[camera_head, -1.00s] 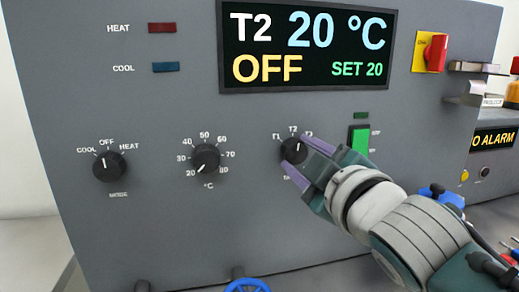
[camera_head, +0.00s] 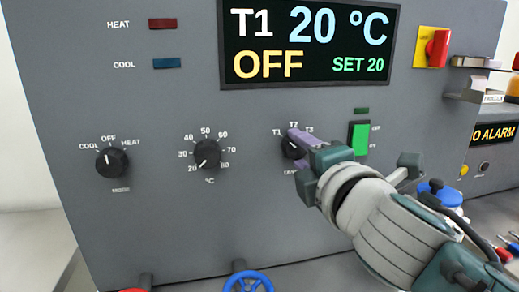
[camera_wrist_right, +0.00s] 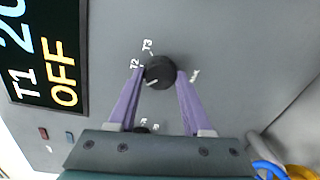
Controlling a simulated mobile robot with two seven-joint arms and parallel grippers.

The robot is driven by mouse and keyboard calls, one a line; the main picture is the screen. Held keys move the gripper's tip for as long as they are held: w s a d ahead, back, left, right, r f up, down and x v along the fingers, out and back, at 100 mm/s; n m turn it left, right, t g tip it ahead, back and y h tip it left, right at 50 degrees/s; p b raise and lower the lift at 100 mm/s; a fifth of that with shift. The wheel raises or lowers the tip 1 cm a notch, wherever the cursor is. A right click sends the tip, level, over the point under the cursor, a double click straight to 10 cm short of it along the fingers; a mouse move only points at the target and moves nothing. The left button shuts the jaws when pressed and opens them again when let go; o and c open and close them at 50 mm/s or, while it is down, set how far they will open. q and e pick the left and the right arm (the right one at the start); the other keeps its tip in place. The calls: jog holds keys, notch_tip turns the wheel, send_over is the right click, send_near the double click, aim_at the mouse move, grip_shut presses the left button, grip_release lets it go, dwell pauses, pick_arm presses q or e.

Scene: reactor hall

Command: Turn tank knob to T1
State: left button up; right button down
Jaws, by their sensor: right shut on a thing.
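The tank knob (camera_head: 288,148) is a small black dial on the grey panel, with T1, T2 and T3 marks above it. My right gripper (camera_head: 297,146) is shut on it and partly hides it in the head view. In the right wrist view the purple fingers sit on either side of the knob (camera_wrist_right: 160,70). Its white pointer line is turned away from T2 and T3; the T1 mark is hidden there. The display (camera_head: 308,42) reads T1, 20 °C, OFF, SET 20. My left gripper is not in view.
A mode knob (camera_head: 112,162) and a temperature knob (camera_head: 207,153) are to the left. A green switch (camera_head: 359,138) is close on the right, near my right gripper. A red rotary switch (camera_head: 437,48) is at upper right. A blue valve wheel (camera_head: 248,283) is below.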

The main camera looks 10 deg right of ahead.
jog(key=shift+n, duration=0.5)
jog(key=shift+c, duration=1.6)
grip_release()
jog(key=s, duration=1)
jog(key=shift+r, duration=0.35)
